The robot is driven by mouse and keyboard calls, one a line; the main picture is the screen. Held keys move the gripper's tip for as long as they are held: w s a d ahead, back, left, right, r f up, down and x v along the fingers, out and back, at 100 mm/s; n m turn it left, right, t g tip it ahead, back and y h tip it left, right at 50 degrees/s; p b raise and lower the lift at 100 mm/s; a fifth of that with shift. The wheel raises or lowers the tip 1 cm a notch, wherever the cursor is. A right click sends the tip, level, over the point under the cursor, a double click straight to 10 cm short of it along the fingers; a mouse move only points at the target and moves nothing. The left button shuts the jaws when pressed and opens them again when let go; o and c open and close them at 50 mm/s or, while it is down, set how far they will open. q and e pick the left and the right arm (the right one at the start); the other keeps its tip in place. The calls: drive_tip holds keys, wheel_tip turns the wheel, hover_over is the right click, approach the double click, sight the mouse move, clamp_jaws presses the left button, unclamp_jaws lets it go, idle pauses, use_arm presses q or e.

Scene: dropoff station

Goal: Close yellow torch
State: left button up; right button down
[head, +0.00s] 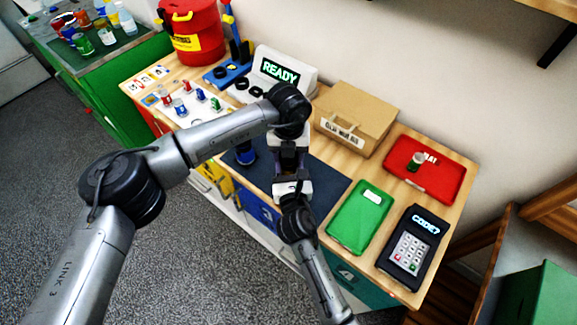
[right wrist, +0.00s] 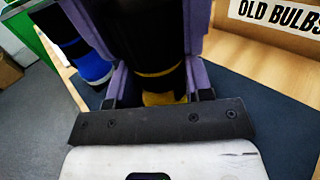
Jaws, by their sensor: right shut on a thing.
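In the right wrist view, the yellow torch (right wrist: 160,83) is a black body with yellow bands, held between the purple fingers of my right gripper (right wrist: 150,60). In the head view, my right gripper (head: 289,167) comes up from below over the dark mat (head: 325,185). My left gripper (head: 290,150) faces it from above, close to the same spot. The arms hide most of the torch there, and the left jaws are not clear. A blue torch (head: 245,154) stands on the mat to the left; it also shows in the right wrist view (right wrist: 88,62).
A cardboard box (head: 365,110) labelled old bulbs and a READY display (head: 280,72) stand behind. A red tray (head: 445,182) with a small item, a green tray (head: 360,220) and a CODE? keypad (head: 412,250) are right. A white parts board (head: 190,100) is left.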

use_arm(q)
drive_tip(key=m, duration=1.2)
drive_tip(key=shift+m, duration=0.4)
drive_tip(key=o, duration=1.1)
wheel_tip(320, 180, up, 12)
use_arm(e)
drive_tip(key=shift+c, duration=2.3)
unclamp_jaws()
drive_tip(key=shift+s, duration=0.1)
